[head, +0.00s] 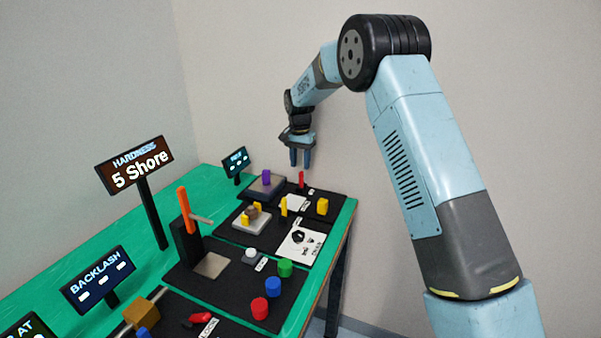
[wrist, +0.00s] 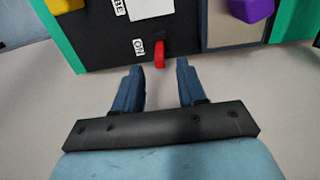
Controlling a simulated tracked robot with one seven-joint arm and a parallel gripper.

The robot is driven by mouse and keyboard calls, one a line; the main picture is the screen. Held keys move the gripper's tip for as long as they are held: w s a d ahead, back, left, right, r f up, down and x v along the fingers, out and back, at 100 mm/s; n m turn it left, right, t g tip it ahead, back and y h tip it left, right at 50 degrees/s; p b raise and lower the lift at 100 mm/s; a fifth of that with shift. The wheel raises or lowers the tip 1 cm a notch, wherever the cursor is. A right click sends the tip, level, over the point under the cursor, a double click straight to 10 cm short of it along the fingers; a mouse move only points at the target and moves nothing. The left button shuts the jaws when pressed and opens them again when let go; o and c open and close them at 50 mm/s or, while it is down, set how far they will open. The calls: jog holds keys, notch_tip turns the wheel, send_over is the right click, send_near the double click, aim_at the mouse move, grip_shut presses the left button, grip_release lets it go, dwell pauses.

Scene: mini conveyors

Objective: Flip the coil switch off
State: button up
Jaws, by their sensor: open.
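A small red switch (head: 301,180) stands on a black panel at the far end of the green table. In the wrist view the red switch (wrist: 160,54) sits beside a label (wrist: 138,47) reading "ON", close to the panel's edge. I cannot read the word coil near it. My gripper (head: 300,160) points down above that end of the table, open and empty. In the wrist view my gripper (wrist: 159,78) has its two fingers apart, with the red switch showing beyond the gap between them. Whether they touch it is not shown; they appear apart.
A purple piece (head: 266,177) on a dark block and yellow pieces (head: 322,206) stand near the switch. Another red switch (head: 200,320) is at the near end. An orange lever (head: 186,210), coloured buttons (head: 273,286) and sign posts (head: 150,210) stand along the green table (head: 205,180).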

aim_at(300, 172)
notch_tip(300, 172, up, 8)
dwell(0.4)
jog(key=shift+r, duration=0.1)
